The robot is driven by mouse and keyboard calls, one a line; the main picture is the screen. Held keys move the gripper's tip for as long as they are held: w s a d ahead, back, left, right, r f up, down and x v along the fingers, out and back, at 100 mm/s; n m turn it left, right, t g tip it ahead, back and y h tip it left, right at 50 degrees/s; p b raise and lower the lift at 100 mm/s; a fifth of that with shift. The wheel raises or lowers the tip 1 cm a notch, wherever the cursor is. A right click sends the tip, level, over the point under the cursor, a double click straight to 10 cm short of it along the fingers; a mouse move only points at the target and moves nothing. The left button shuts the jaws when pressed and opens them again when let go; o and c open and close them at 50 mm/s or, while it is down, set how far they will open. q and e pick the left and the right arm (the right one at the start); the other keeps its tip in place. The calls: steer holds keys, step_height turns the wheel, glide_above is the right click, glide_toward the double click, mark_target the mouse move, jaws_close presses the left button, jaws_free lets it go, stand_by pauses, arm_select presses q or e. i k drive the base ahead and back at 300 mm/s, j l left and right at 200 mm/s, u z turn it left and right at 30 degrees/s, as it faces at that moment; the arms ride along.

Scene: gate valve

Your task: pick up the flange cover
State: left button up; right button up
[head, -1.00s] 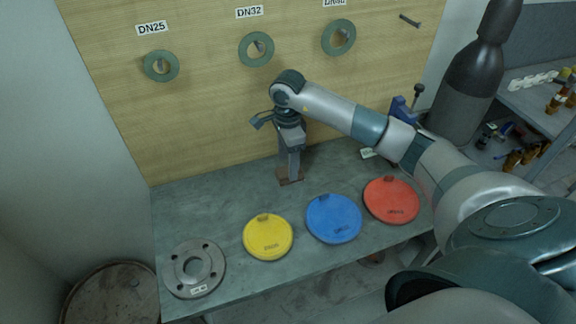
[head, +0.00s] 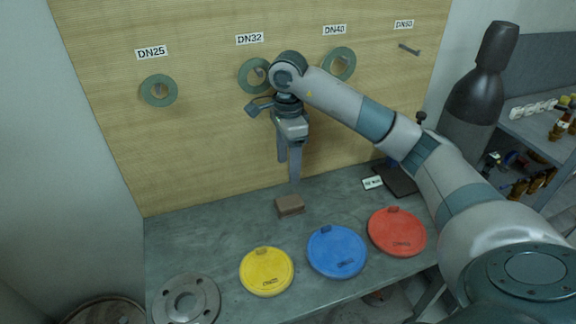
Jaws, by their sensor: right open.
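Three round covers with small tabs lie flat on the grey bench (head: 215,235): a yellow one (head: 266,272), a blue one (head: 337,252) and a red one (head: 397,233). A grey metal flange (head: 186,301) with bolt holes lies at the bench's left front, cut by the lower picture edge. My right gripper (head: 290,172) points down, open and empty, above a small brown block (head: 290,205) behind the yellow and blue covers. It touches none of the covers. Which cover is meant cannot be told. My left gripper is out of view.
Green ring gaskets (head: 158,90) hang on the wooden board (head: 200,150) under size labels, close behind my right wrist. A small white tag (head: 372,183) lies at the back right. A dark cylinder (head: 470,110) and a shelf stand at the right.

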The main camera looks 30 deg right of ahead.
mark_target(335, 252)
steer(key=z, duration=1.45)
